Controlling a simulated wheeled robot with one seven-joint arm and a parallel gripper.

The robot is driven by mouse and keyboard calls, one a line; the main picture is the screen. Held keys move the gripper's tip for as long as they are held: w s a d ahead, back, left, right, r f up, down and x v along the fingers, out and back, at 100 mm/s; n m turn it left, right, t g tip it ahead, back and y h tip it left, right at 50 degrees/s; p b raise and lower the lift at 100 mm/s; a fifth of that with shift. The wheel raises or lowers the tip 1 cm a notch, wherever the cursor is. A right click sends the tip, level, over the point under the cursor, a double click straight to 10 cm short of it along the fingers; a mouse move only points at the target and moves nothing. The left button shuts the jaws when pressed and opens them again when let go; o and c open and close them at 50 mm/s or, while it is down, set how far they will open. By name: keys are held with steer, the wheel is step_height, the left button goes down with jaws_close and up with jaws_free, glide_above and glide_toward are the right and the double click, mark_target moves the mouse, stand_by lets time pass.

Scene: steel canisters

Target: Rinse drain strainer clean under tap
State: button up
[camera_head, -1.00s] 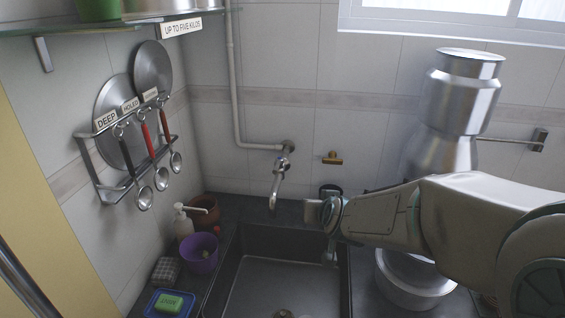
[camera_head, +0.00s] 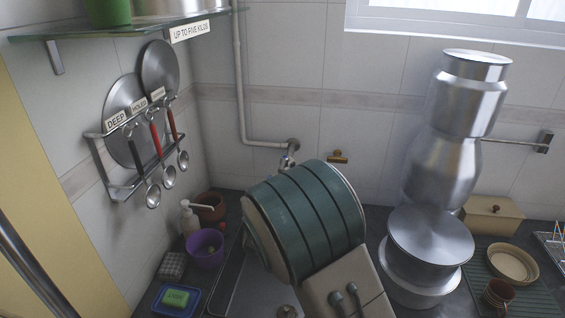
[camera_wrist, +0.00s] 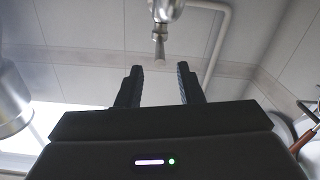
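The tap (camera_head: 287,161) is on the back wall above the sink (camera_head: 232,275). My arm hides its spout in the head view. In the wrist view the tap (camera_wrist: 164,14) is ahead of my gripper (camera_wrist: 160,70), whose two fingers are apart with nothing between them. The gripper itself is hidden behind my arm in the head view. A small round metal piece (camera_head: 287,311) shows at the sink bottom, cut by the lower edge; I cannot tell if it is the strainer or the drain. No water is visible.
Tall steel canisters (camera_head: 440,160) and a lidded steel pot (camera_head: 430,240) stand close right of my arm. A purple cup (camera_head: 205,248), a soap dispenser (camera_head: 188,217) and a blue soap dish (camera_head: 172,302) line the left counter. A ladle rack (camera_head: 130,185) hangs on the left wall.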

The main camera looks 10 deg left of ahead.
mark_target(284, 159)
steer(key=w, duration=0.3)
steer(key=w+p, duration=0.1)
steer(key=w, duration=0.2)
steer(key=w+p, duration=0.1)
steer(key=w, duration=0.2)
steer(key=shift+w+a, duration=0.1)
steer(key=shift+a, duration=0.25)
jaws_close()
